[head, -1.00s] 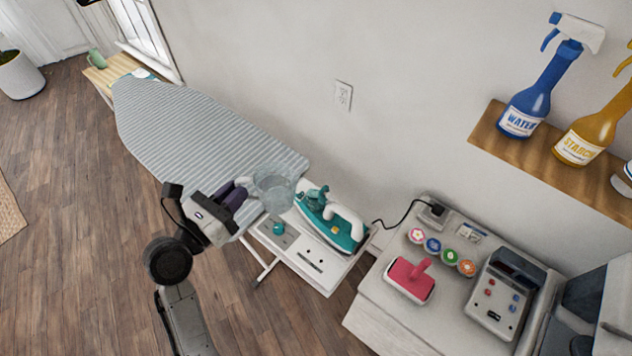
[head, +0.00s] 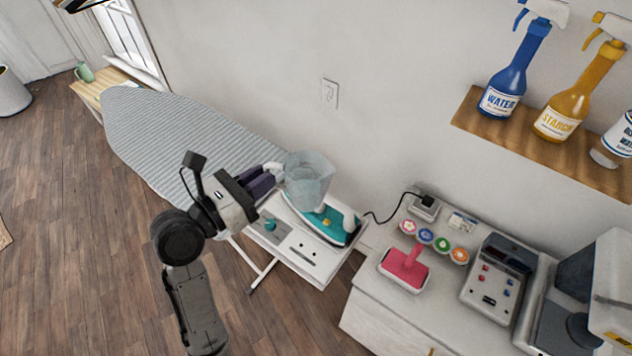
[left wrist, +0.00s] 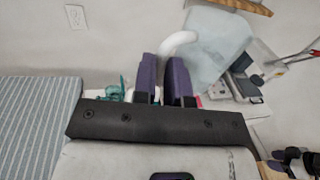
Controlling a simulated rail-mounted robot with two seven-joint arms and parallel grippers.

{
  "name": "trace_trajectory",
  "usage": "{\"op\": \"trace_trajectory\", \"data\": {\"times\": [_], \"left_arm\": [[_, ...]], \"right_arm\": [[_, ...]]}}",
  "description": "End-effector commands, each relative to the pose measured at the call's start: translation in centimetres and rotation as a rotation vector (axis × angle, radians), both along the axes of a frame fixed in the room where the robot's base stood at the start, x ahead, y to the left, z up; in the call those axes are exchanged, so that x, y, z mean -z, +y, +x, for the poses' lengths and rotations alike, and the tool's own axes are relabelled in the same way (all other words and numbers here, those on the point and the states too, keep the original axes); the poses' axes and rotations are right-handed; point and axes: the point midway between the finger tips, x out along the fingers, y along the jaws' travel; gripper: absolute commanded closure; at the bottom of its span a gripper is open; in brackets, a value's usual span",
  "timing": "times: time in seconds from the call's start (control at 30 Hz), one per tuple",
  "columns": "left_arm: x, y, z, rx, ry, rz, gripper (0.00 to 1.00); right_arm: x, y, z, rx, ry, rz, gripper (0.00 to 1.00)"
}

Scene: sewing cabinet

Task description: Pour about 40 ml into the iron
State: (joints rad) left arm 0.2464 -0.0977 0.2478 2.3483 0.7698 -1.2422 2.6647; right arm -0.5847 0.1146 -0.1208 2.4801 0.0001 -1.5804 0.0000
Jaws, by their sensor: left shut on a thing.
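A clear jug (head: 308,180) with a pale handle hangs in my left gripper (head: 274,176). The gripper's purple fingers are shut on the handle, which shows in the left wrist view (left wrist: 178,42). The jug is above the back end of the teal and white iron (head: 335,228) and hides part of it. I cannot tell how much liquid is in the jug, and no stream shows. The iron lies on the white rest (head: 300,258) at the end of the ironing board. A small teal knob-like piece (head: 270,225) is on the rest. My right gripper is not seen.
The striped ironing board (head: 175,130) stretches to the back left. A pale cabinet (head: 385,310) at the right carries a pink-handled tool (head: 405,268), several round coloured discs and a grey device (head: 497,280). Spray bottles stand on a wall shelf (head: 480,118).

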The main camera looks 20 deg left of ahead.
Motion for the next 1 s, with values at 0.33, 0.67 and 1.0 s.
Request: {"op": "trace_trajectory", "data": {"times": [0.33, 0.67, 1.0], "left_arm": [[-1.6, 3.2, 6.8, 0.012, -0.004, 0.007, 1.0], [0.2, 8.0, 15.0, 0.067, -0.002, 0.007, 1.0], [5.6, 13.3, 21.0, 0.123, -0.003, 0.008, 1.0]], "right_arm": [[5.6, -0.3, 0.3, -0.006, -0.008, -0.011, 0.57], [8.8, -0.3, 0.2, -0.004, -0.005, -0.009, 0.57], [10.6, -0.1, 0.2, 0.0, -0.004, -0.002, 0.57]]}}
